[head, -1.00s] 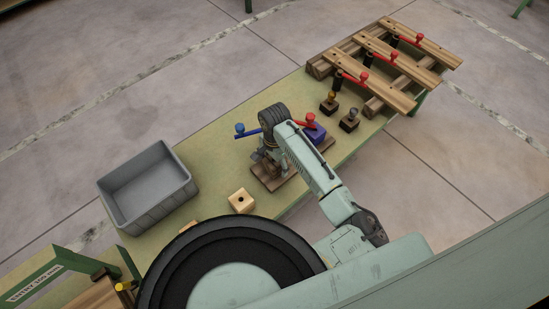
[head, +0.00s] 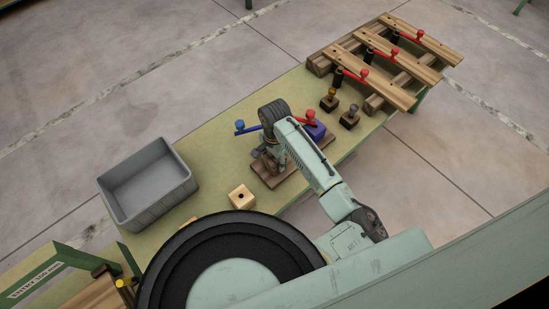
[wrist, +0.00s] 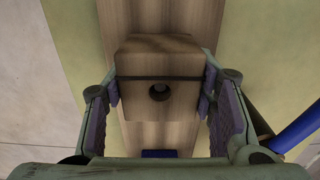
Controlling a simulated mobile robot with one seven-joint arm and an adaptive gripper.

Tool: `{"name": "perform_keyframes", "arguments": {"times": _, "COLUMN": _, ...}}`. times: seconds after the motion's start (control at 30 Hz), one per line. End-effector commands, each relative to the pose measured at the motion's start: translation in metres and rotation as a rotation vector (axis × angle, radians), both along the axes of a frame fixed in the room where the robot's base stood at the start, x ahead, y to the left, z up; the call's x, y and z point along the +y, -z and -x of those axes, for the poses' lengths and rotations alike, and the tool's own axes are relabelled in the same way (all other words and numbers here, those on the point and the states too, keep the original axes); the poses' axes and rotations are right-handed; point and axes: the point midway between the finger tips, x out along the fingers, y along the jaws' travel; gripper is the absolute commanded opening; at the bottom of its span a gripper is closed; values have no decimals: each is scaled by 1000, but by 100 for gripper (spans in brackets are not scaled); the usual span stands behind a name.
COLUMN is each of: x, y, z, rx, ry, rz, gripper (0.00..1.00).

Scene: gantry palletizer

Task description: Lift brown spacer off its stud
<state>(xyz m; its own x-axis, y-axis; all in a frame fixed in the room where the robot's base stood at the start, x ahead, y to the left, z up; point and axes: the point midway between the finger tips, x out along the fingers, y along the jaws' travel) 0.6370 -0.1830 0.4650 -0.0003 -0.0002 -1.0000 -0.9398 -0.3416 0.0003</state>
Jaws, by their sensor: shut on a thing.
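In the wrist view, the brown spacer (wrist: 160,72) is a wooden block with a round dark hole and a dark band across it. My gripper (wrist: 160,92) is shut on it, with purple pads against its left and right sides. A wooden board (wrist: 160,14) shows behind the block. The hole is dark; I cannot tell whether a stud is inside it or how high the block stands above the board. In the head view, my gripper (head: 266,160) is over the dark wooden board (head: 286,178), and my arm hides most of the spacer.
A blue-knobbed lever (head: 241,127) and a purple-blue block (head: 316,131) with a red lever (head: 310,118) stand close to my arm. A pale holed cube (head: 242,196) and a grey bin (head: 150,212) are to the left. Slatted planks (head: 411,64) lie at upper right.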

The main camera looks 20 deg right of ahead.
Motion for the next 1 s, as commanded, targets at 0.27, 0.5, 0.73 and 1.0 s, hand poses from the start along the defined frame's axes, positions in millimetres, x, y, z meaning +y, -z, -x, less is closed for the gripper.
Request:
{"name": "perform_keyframes", "arguments": {"times": 0.27, "x": 0, "y": -5, "z": 0, "rx": 0, "ry": 0, "rz": 0, "gripper": 21}}
{"name": "perform_keyframes", "arguments": {"times": 0.5, "x": 0, "y": -15, "z": 0, "rx": 0, "ry": 1, "rz": 0, "gripper": 21}}
{"name": "perform_keyframes", "arguments": {"times": 0.73, "x": 0, "y": -24, "z": 0, "rx": 0, "ry": 1, "rz": -1, "gripper": 21}}
{"name": "perform_keyframes", "arguments": {"times": 1.0, "x": 0, "y": -35, "z": 0, "rx": 0, "ry": 0, "rz": 0, "gripper": 21}}
